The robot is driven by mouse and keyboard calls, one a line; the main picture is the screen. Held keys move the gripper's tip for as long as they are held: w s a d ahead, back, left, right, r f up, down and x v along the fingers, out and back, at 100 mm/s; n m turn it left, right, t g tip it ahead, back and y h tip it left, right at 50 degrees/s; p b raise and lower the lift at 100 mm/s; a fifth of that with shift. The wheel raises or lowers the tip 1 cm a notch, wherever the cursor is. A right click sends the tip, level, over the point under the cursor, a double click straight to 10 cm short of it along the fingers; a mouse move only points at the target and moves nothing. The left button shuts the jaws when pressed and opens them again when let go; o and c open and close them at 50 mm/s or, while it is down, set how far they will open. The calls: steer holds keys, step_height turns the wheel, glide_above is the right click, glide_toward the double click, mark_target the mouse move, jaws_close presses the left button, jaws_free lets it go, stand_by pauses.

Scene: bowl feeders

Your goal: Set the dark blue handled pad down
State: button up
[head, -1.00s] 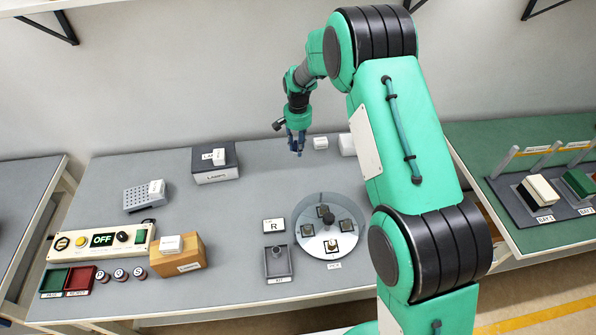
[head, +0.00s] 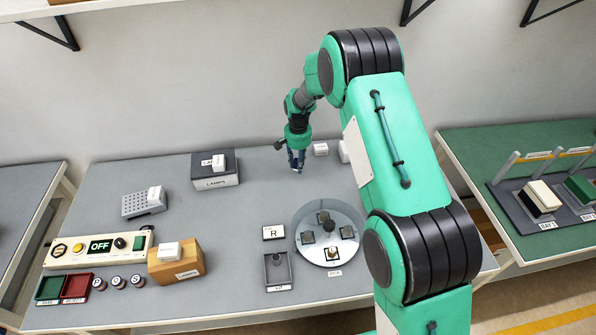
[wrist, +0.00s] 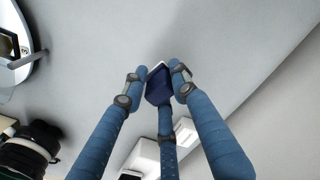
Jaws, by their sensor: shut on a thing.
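The dark blue handled pad (wrist: 157,88) is between the blue fingertips of my gripper (wrist: 160,80) in the wrist view. My gripper is shut on it. In the head view my gripper (head: 297,165) points down over the back middle of the grey table (head: 220,240), in front of the wall. The pad is too small there to make out clearly, and I cannot tell whether it touches the table.
Two white blocks (head: 320,149) stand just right of my gripper. A round bowl feeder (head: 335,258) with dark pads is nearer the front. A black-and-white lamps box (head: 215,182) stands to the left. The table between is clear.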

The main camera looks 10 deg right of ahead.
steer(key=shift+f, duration=0.1)
steer(key=shift+f+b, duration=0.3)
steer(key=shift+f, duration=1.45)
steer(key=shift+f, duration=0.15)
steer(key=o, duration=1.2)
steer(key=shift+c, duration=0.2)
step_height(320, 180, up, 12)
steer(key=shift+r+p, duration=0.15)
steer(key=shift+p, duration=0.85)
steer(key=shift+r, duration=0.1)
